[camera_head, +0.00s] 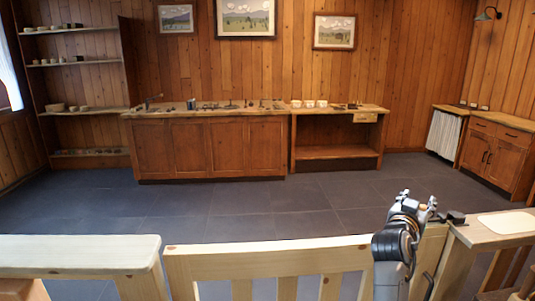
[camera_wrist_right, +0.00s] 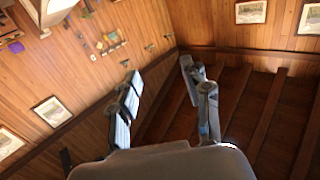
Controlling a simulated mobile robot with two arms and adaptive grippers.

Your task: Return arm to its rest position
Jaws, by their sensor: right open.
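My right gripper (camera_head: 418,202) is in the lower right of the head view, at the end of my raised right arm, beside a pale wooden table (camera_head: 480,236). In the right wrist view my right gripper (camera_wrist_right: 163,92) shows its two fingers apart, with nothing between them. That view is tilted and shows plank walls and dark beams beyond the fingers. My left arm and left gripper are not in the head view. No spool can be made out clearly.
Pale wooden rails (camera_head: 265,261) cross the foreground. A white mat (camera_head: 508,222) lies on the right table, with a small dark object (camera_head: 456,217) near its left end. Open dark floor (camera_head: 250,212) separates these from a long cabinet (camera_head: 210,147) and open-front bench (camera_head: 337,152).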

